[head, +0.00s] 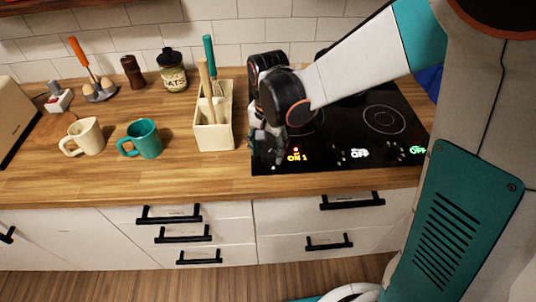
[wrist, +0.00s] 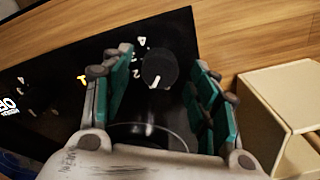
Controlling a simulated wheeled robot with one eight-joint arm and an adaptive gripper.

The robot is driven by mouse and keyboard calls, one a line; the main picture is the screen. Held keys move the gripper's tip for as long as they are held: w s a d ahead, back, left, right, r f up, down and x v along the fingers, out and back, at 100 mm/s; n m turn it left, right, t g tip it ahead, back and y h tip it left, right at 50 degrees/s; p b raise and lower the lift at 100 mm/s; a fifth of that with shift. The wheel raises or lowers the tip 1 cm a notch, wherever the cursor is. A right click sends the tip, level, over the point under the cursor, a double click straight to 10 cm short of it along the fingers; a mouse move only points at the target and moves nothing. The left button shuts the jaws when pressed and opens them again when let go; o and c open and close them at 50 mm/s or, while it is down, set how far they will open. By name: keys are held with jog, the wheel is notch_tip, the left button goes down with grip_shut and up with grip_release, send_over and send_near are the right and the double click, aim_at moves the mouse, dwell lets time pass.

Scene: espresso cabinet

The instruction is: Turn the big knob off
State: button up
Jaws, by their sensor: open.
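The big knob (wrist: 160,68) is a round black dial with a white pointer mark on the black cooktop (head: 340,115). In the wrist view the mark is on the knob's lower edge, and small white numbers stand beside the knob. My gripper (wrist: 163,62) is open, with its teal-padded fingers on either side of the knob and gaps visible. I cannot tell how far above the cooktop the fingertips are. In the head view my gripper (head: 268,148) is over the cooktop's front left corner and hides the knob. An orange "ON 1" display (head: 297,156) is lit beside it.
A cream utensil box (head: 214,132) stands close left of my gripper; it also shows in the wrist view (wrist: 297,88). A teal mug (head: 146,139) and a cream mug (head: 87,136) are farther left. Other displays read "OFF" (head: 359,153). Drawers with black handles (head: 352,202) are below.

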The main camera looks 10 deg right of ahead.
jog(key=shift+f, duration=0.55)
jog(key=c, duration=1.1)
jog(key=shift+o, duration=0.2)
jog(key=n, duration=0.4)
jog(key=shift+n, duration=2)
